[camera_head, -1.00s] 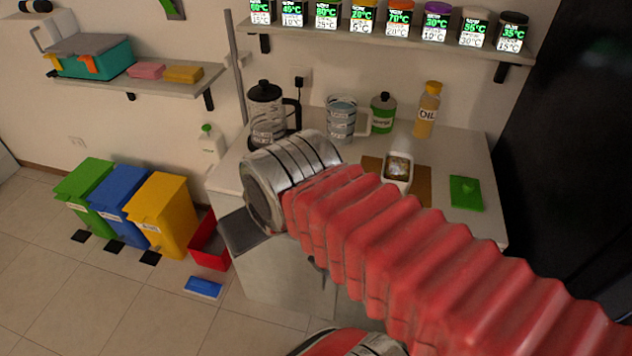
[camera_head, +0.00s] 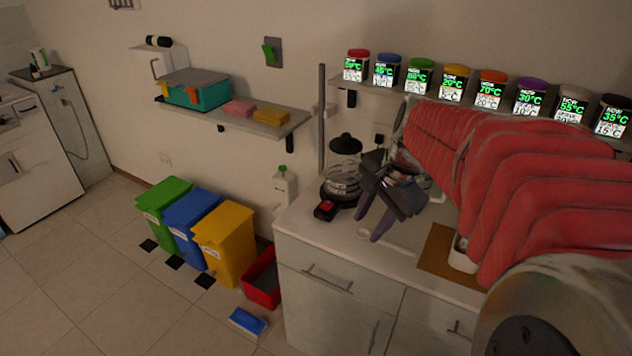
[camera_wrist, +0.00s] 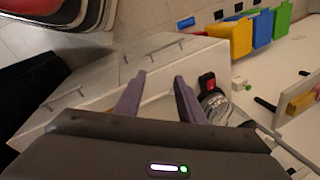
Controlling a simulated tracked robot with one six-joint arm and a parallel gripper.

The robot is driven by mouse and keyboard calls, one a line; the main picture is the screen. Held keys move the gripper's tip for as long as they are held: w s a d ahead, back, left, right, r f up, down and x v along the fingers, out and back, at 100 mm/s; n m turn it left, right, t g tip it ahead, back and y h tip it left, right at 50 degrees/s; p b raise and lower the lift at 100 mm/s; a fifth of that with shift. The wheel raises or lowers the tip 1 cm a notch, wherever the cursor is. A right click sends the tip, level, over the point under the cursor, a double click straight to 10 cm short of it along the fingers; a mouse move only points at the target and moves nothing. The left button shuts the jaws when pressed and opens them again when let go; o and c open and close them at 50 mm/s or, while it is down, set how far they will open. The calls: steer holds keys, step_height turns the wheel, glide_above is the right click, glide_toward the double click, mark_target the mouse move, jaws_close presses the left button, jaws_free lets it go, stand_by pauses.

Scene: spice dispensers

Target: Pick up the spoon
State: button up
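A pale, slim shape on the counter (camera_head: 310,225), just past my fingertips, looks like the spoon (camera_head: 388,241). It is faint against the white top, so I cannot be sure. My gripper (camera_head: 366,228) hangs over the counter with its two purple-grey fingers pointing down and apart. In the wrist view my gripper (camera_wrist: 159,77) is open, with nothing clearly held between the fingers. I cannot make out the spoon there with certainty.
A brown board (camera_head: 437,258) with a white dish (camera_head: 461,257) lies to the right. A shelf of spice jars (camera_head: 420,78) is above. Coloured bins (camera_head: 225,240) stand left.

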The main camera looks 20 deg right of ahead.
steer(key=d+f+m+y, duration=0.1)
steer(key=d+f+m, duration=0.2)
steer(key=d+m, duration=0.3)
steer(key=d+f+m, duration=0.3)
steer(key=d+m, duration=0.3)
steer(key=d, duration=0.7)
steer(key=shift+w+d+y, duration=0.35)
steer(key=shift+w+y, duration=0.05)
steer(key=shift+f, duration=0.15)
glide_above(402, 247)
steer(key=s+d, duration=0.2)
step_height(402, 247, down, 8)
steer(key=shift+r, duration=0.15)
steer(key=shift+x, duration=2.65)
